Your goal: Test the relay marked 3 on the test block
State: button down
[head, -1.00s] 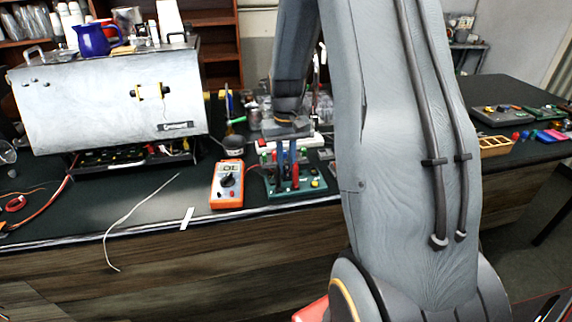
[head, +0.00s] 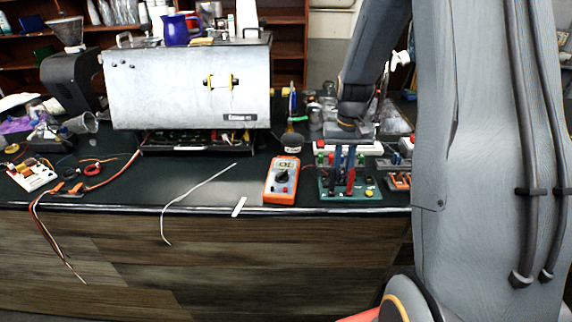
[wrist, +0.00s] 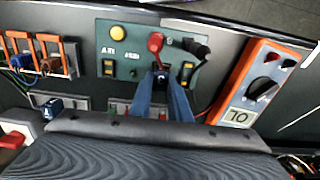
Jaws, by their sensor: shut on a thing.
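The green test block (head: 325,190) stands near the bench's front edge, with a yellow lamp, a red plug and a black plug. In the wrist view, the lamp (wrist: 118,32), red plug (wrist: 155,42) and black plug (wrist: 195,48) show on its face. My gripper (head: 343,190) points down over the block, its blue fingers (wrist: 161,78) shut on a small part at the block. The fingers mostly hide that part; I cannot read a 3 on it.
Orange-framed parts (wrist: 40,52) stand beside the block, with a small blue part (wrist: 50,106) nearby. The grey brewer (head: 190,88) stands back left over an open tray of electronics. A loose pale wire (head: 195,188) and white strip (head: 239,207) lie left of the meter.

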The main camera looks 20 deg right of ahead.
dwell(0.4)
jog(key=shift+r+p, duration=1.8)
jog(key=shift+r, duration=0.75)
